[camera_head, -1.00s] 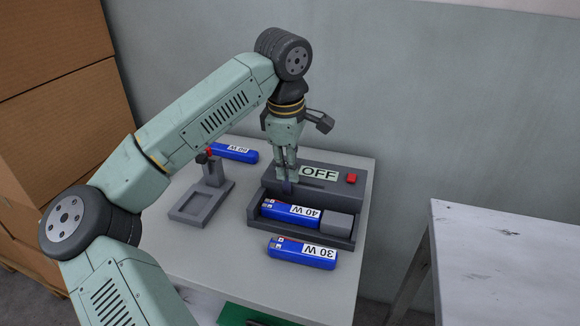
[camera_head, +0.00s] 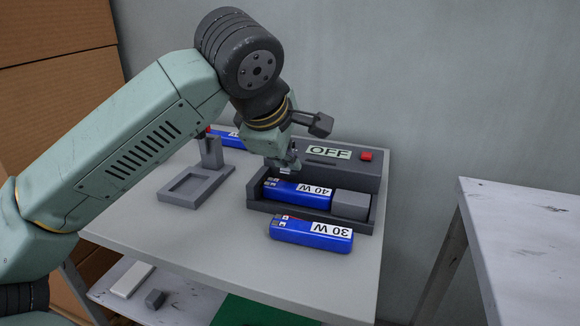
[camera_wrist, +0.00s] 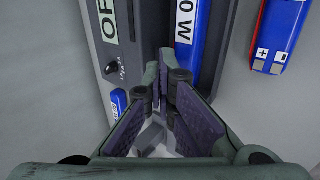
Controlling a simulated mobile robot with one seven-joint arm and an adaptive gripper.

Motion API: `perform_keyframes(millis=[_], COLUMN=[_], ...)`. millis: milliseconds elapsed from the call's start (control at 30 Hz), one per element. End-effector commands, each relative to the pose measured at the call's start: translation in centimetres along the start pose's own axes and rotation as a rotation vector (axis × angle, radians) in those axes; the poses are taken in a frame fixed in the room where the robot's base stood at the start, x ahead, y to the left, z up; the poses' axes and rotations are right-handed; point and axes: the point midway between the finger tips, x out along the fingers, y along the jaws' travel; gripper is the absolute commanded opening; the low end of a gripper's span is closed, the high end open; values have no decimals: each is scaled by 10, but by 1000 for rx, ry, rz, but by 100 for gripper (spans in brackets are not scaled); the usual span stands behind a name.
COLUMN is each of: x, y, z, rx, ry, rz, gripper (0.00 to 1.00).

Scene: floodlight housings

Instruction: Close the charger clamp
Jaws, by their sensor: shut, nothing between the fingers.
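The grey charger (camera_head: 375,178) stands on the table with an "OFF" label (camera_head: 329,152) and a red button (camera_head: 366,156) on its raised back. A blue 40 W battery (camera_head: 300,193) lies in its front slot. A grey block (camera_head: 350,205), which looks like the clamp, sits at the slot's right end beside the battery; I cannot tell if they touch. My gripper (camera_head: 287,168) is shut and empty at the charger's left end, tilted, partly covering it. In the wrist view, its fingertips (camera_wrist: 166,85) are close together beside the charger, near a black knob (camera_wrist: 111,68).
A blue 30 W battery (camera_head: 312,233) lies in front of the charger. A grey stand with a shallow recess (camera_head: 197,186) is at the left, with another blue battery (camera_head: 228,138) behind it. A second table (camera_head: 530,240) stands at the right beyond a gap.

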Motion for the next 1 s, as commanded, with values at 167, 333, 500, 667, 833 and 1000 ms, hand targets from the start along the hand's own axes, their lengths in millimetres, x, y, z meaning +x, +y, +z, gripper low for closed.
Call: perform_keyframes(millis=[167,333,500,667,833,1000], x=[2,3,2,2,1,-11], y=[0,0,0,1,1,2], z=[0,0,0,0,0,-1], rx=[-1,-1,-1,-1,-1,-2], ry=[-1,-2,-2,-1,-1,1], rz=[-8,-9,-8,-8,-7,-5], gripper=[14,25,35,35,35,35])
